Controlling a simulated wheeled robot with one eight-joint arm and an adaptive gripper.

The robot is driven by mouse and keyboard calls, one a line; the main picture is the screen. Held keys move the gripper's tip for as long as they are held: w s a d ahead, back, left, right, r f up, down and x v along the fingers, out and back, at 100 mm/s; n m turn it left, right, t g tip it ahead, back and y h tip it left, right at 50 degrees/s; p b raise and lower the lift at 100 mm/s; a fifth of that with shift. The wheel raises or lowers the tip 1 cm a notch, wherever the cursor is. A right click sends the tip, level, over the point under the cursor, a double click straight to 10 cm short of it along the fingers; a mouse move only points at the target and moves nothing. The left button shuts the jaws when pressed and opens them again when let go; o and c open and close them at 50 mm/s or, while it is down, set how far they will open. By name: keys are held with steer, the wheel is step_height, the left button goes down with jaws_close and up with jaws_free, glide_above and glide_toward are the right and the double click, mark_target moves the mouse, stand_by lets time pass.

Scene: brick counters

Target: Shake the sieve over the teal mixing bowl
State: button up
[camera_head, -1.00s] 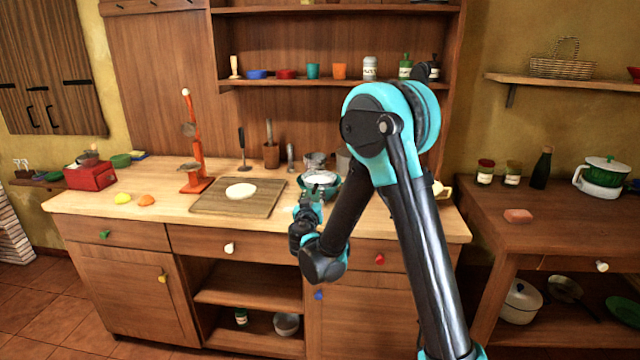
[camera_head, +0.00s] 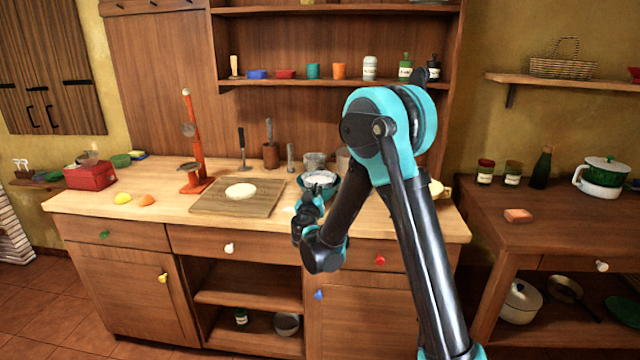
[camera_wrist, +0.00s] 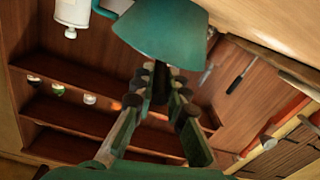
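The teal mixing bowl (camera_head: 331,191) stands near the counter's front, right of the board. It looms beyond my fingertips in the wrist view (camera_wrist: 165,32). A pale grey round surface, apparently the sieve (camera_head: 319,178), shows at the bowl's mouth; I cannot clearly separate its mesh from the bowl's contents. My gripper (camera_head: 315,200) is at the bowl's near left side. In the wrist view my gripper (camera_wrist: 161,88) has its fingers closed in on a dark, narrow piece, apparently the sieve's handle. The rest of the sieve is hidden there by the bowl.
A wooden board (camera_head: 210,204) with a white round of dough (camera_head: 240,190) lies to the left. An orange stand (camera_head: 194,150) is farther left. Grey containers (camera_head: 314,160) stand close behind the bowl. Lemon and orange fruit (camera_head: 123,198) lie at the left front.

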steer(key=shift+r, duration=0.15)
jaws_close()
steer(key=shift+r, duration=1.55)
steer(key=shift+s+r, duration=0.15)
steer(key=shift+r, duration=1.2)
steer(key=shift+d, duration=0.1)
